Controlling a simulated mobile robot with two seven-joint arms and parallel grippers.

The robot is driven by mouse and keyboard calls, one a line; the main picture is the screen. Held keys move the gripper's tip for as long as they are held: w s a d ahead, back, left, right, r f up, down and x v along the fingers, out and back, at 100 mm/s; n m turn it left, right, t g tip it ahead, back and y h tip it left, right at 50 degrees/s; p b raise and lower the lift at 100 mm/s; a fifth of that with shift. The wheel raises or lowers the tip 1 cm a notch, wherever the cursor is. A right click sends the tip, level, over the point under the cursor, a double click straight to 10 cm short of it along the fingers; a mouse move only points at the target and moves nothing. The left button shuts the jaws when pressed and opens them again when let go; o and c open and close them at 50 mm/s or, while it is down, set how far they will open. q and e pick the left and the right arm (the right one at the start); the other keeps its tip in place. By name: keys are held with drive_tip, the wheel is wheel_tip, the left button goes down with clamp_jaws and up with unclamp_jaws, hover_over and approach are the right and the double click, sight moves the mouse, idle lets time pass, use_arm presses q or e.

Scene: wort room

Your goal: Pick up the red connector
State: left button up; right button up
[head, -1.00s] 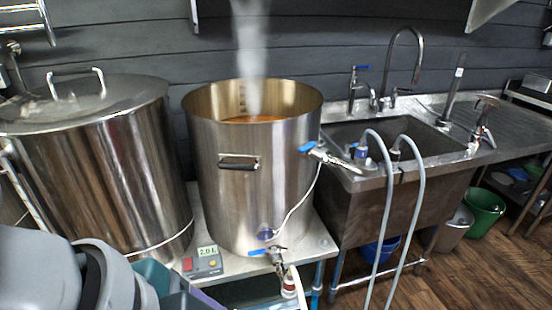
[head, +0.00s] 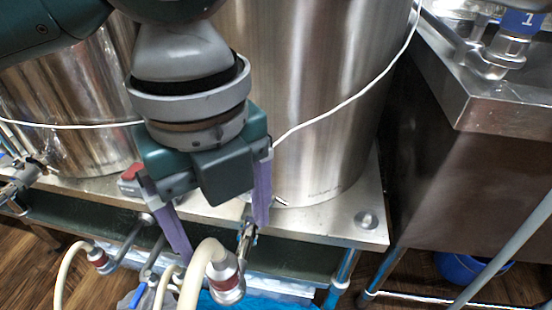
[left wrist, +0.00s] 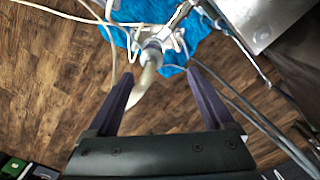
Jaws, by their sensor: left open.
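A metal hose connector with a red band (head: 228,284) sits on the end of a cream hose, low and in the middle of the head view. A second, similar red-banded connector (head: 100,261) is at the lower left. My left gripper (head: 222,243) is open, with purple fingers pointing down, one on each side above the nearer connector. In the left wrist view the hose and its fitting (left wrist: 151,50) lie ahead of and between the open fingertips (left wrist: 159,75), apart from them. The band's colour is unclear there. My right gripper is not in view.
The steel kettle (head: 310,100) stands on a metal table (head: 355,222) close behind my gripper. A sink cabinet (head: 450,190) is at the right. A blue cloth or bag-like thing (head: 262,299) lies below the hoses. Wooden floor (left wrist: 50,80) shows beneath.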

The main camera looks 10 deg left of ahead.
sight(222, 255)
use_arm(q)
drive_tip(key=f, duration=0.1)
drive_tip(key=f+b, duration=0.1)
drive_tip(key=f, duration=0.2)
drive_tip(key=shift+s+a, duration=0.35)
drive_tip(key=f+b, duration=0.1)
drive_tip(key=f, duration=0.1)
drive_tip(key=f+b, duration=0.2)
drive_tip(key=f, duration=0.1)
drive_tip(key=shift+a+f, duration=0.3)
drive_tip(key=shift+f, duration=0.05)
drive_tip(key=shift+r, duration=0.1)
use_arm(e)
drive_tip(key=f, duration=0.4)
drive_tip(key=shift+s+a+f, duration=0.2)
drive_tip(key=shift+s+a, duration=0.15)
use_arm(q)
drive_tip(key=shift+c, duration=0.6)
clamp_jaws()
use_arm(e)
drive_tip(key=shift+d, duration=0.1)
